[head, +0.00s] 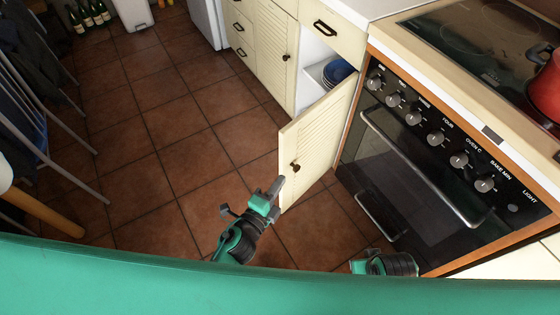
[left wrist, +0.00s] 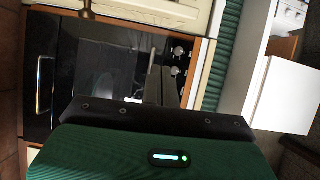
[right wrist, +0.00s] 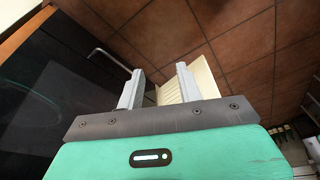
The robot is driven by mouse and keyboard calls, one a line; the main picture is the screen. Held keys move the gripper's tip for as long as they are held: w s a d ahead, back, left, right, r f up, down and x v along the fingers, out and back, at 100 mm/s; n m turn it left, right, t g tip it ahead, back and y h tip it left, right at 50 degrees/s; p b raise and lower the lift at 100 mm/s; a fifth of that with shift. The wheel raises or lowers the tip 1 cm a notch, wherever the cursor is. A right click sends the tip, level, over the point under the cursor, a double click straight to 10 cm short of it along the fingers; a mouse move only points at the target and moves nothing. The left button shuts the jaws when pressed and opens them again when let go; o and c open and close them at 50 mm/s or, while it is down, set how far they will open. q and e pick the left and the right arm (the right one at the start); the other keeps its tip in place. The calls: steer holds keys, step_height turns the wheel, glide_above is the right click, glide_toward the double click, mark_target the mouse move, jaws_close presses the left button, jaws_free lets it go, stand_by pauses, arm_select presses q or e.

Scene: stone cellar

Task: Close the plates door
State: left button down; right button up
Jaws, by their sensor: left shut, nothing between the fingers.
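The plates door (head: 318,135) is a cream slatted cabinet door. It stands wide open beside the oven, with a dark knob (head: 295,168) near its free edge. Blue plates (head: 337,72) show inside the open cabinet. My left gripper (head: 276,186) is shut and empty, its fingertips close to the door's free edge, just below the knob. I cannot tell whether they touch. In the left wrist view its fingers (left wrist: 160,84) are together. My right gripper (right wrist: 158,76) is open and empty, with the door's slatted panel (right wrist: 195,80) beyond its fingers. In the head view its fingers are hidden.
The black oven (head: 400,190), with knobs and a handle bar, stands right of the open cabinet. A red pot (head: 545,90) sits on the hob. Chairs (head: 35,130) stand at the left, and bottles (head: 90,14) at the far back. The tiled floor (head: 165,130) between is clear.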

mark_target(286, 148)
arm_select(q)
steer(key=w, duration=0.3)
steer(key=w+d+p, duration=0.1)
steer(key=w, duration=0.3)
steer(key=w+r, duration=0.1)
steer(key=w, duration=0.3)
steer(key=shift+w+d, duration=0.2)
steer(key=shift+w, duration=0.05)
arm_select(e)
step_height(286, 148, down, 2)
steer(key=shift+s+f, duration=0.1)
arm_select(q)
steer(key=shift+a, duration=0.1)
arm_select(e)
steer(key=shift+r, duration=0.2)
